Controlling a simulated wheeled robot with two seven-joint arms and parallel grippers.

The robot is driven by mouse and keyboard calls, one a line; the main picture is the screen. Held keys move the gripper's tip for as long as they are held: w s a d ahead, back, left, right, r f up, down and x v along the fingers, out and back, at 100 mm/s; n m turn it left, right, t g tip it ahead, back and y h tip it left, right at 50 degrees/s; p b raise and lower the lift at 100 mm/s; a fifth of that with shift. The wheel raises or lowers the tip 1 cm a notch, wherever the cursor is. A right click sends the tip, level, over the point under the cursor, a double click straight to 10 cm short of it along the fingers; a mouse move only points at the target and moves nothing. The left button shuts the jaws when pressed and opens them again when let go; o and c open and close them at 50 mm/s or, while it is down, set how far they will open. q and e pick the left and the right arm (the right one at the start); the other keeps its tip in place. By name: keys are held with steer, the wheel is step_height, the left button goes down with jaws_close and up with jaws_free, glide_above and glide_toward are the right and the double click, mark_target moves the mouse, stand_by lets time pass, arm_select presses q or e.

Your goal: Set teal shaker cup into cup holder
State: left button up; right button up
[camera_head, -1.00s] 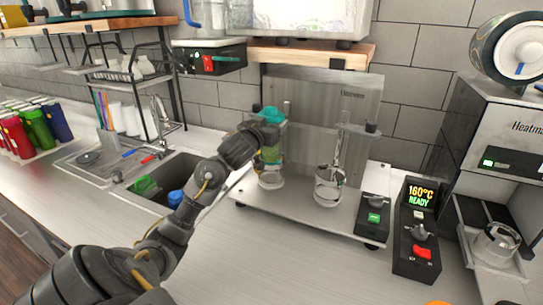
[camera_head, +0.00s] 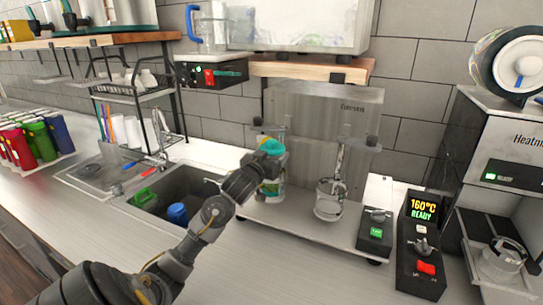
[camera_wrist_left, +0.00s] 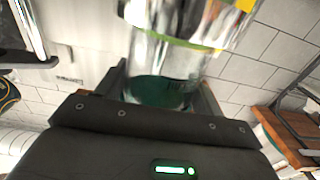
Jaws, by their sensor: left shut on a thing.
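The teal shaker cup has a teal lid (camera_head: 271,146) and a clear body with green and yellow marks (camera_head: 272,188). My left gripper (camera_head: 262,163) is shut on its lid end, and the cup hangs upright at the left station of the two-station steel machine. In the left wrist view the clear cup body (camera_wrist_left: 185,50) rises from between the fingers, the teal lid end (camera_wrist_left: 160,92) held between them. The left cup holder is mostly hidden behind the cup and gripper; I cannot tell whether the cup is seated. The right holder (camera_head: 328,208) is in plain view. My right gripper is not in view.
The machine's base plate (camera_head: 300,232) has a switch box (camera_head: 374,235) at its right. A control box (camera_head: 421,245) reading 160°C stands beside it, with the sealer (camera_head: 510,160) further right. The sink (camera_head: 170,200) is left. The front counter is mostly clear.

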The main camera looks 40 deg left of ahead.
arm_select(q)
steer(key=shift+f, duration=0.15)
steer(key=o, duration=1.7)
steer(key=shift+f, duration=0.1)
steer(key=shift+r, duration=0.35)
steer(key=p+v, duration=0.2)
steer(key=v, duration=0.5)
steer(key=shift+s+p, duration=0.25)
steer(key=shift+p, duration=0.1)
steer(key=shift+f, duration=0.1)
